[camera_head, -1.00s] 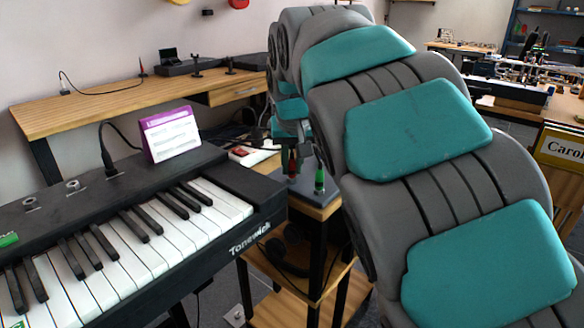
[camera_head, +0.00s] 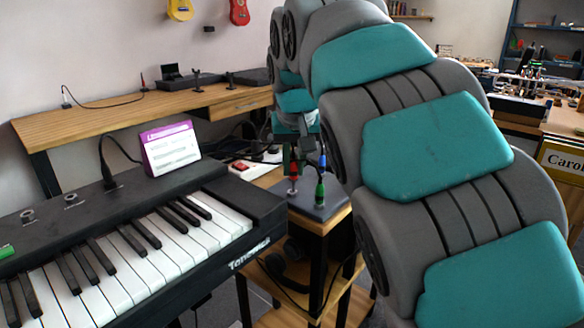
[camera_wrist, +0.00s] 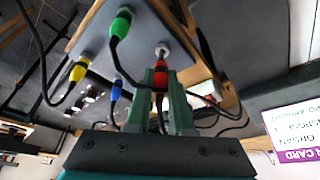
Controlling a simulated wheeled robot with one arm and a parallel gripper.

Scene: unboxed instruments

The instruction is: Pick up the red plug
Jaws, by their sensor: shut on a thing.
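My gripper (camera_wrist: 159,78) is shut on the red plug (camera_wrist: 160,72), with one green finger on each side of it. The plug points at a silver jack (camera_wrist: 162,48) on the grey panel (camera_wrist: 97,32); I cannot tell whether its tip still touches. In the head view the red plug (camera_head: 293,167) is upright, held above the small grey box (camera_head: 330,207), and my gripper (camera_head: 296,145) is partly hidden by my arm. The green plug (camera_head: 320,190) stands on the box just to the right.
A blue plug (camera_wrist: 116,90) and a yellow plug (camera_wrist: 78,72) with dark cables are close by in the wrist view. The keyboard (camera_head: 262,205) and a purple-topped card (camera_head: 170,148) are left of the box. A wooden desk (camera_head: 90,120) is behind.

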